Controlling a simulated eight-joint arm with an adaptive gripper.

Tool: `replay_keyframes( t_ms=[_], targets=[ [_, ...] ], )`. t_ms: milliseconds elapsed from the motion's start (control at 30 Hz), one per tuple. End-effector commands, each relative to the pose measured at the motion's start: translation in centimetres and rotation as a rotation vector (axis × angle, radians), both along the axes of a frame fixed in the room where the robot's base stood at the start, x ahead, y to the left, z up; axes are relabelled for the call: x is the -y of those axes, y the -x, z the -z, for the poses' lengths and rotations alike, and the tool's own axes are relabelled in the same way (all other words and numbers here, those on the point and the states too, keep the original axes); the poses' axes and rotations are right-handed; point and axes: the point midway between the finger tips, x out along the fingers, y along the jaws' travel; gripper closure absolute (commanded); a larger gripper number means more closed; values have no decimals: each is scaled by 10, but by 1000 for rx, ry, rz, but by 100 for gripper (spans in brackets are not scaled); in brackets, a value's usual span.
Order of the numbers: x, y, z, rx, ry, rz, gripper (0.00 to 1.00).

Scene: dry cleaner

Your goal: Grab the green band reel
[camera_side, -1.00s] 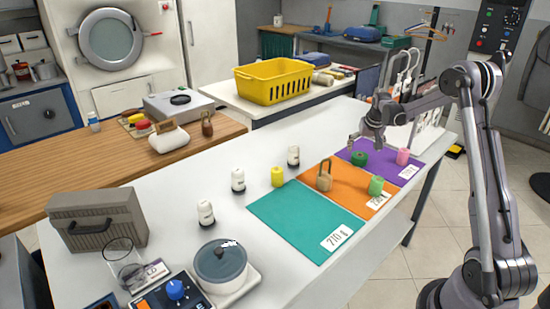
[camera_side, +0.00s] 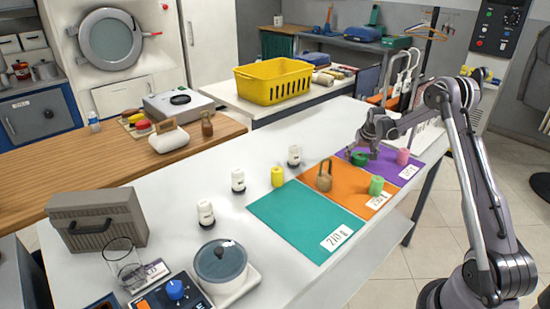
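The green band reel (camera_side: 359,159) is a low dark green roll on the purple mat (camera_side: 408,172), toward its left side. My gripper (camera_side: 362,152) is right at the reel, reaching down from above with its fingers spread on either side. The fingers look apart; whether they touch the reel is too small to tell. The reel's top is partly hidden by the gripper.
A pink spool (camera_side: 403,157) stands close by on the purple mat. White spools and a yellow spool (camera_side: 277,176) stand farther left.

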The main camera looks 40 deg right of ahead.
Motion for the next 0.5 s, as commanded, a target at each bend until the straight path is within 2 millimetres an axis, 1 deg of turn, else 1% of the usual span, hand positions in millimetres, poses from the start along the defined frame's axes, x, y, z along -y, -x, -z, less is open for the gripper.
replay_keyframes(
  t_ms=[33,133,167,500],
  targets=[
    [0,0,0,0,0,0,43],
    [0,0,0,0,0,0,72],
    [0,0,0,0,0,0,73],
    [0,0,-1,1,-1,0,74]
  ],
)
